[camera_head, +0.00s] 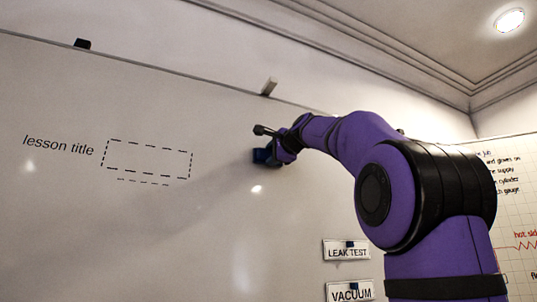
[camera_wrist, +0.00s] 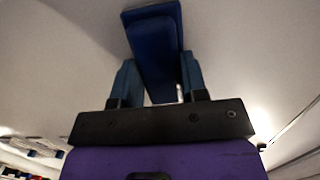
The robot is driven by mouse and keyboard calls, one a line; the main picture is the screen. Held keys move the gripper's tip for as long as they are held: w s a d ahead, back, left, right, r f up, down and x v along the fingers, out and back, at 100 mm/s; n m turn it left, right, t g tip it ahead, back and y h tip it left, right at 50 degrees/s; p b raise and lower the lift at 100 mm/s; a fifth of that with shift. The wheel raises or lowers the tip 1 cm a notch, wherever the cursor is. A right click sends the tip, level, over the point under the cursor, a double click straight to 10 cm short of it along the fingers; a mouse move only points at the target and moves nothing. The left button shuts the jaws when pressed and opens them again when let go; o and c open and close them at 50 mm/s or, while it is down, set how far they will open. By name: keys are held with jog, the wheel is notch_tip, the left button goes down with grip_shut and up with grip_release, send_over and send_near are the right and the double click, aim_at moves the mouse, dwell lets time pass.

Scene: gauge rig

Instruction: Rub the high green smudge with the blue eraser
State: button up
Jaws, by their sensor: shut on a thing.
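The blue eraser (camera_head: 263,156) is at the whiteboard's surface, in the upper middle of the head view. My gripper (camera_head: 277,152) is shut on it; the fingers stand on both sides of the eraser (camera_wrist: 157,50) in the wrist view, where my gripper (camera_wrist: 158,82) also shows. The eraser's face is against or very near the whiteboard (camera_head: 120,225); I cannot tell whether it touches. No green smudge shows in either view; the eraser and my arm hide part of the board.
A dashed box (camera_head: 147,159) beside "lesson title" is on the board at left. A black clip (camera_head: 82,44) and a light block (camera_head: 269,87) sit at the board's top edge. "LEAK TEST" (camera_head: 347,252) and "VACUUM" (camera_head: 350,292) labels are low right. A written chart (camera_head: 515,210) is at right.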

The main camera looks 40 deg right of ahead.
jog(key=shift+s+d, duration=0.25)
jog(key=shift+d, duration=0.65)
jog(key=shift+s+d, duration=0.3)
jog(key=shift+d, duration=0.65)
jog(key=shift+s+d, duration=0.25)
jog(key=shift+d, duration=0.65)
jog(key=shift+w+a, duration=0.65)
jog(key=shift+a, duration=1.55)
jog(key=shift+w+a, duration=0.7)
jog(key=shift+a, duration=1.5)
jog(key=shift+w+a, duration=0.65)
jog(key=shift+a, duration=1.55)
jog(key=shift+s, duration=0.1)
jog(key=shift+s+a, duration=0.25)
jog(key=shift+s, duration=0.65)
jog(key=shift+s+a, duration=0.3)
jog(key=shift+s, duration=0.65)
jog(key=shift+s+a, duration=0.25)
jog(key=shift+s, duration=0.65)
jog(key=shift+s, duration=0.15)
jog(key=s, duration=0.2)
jog(key=shift+s+a, duration=0.3)
jog(key=shift+a, duration=0.1)
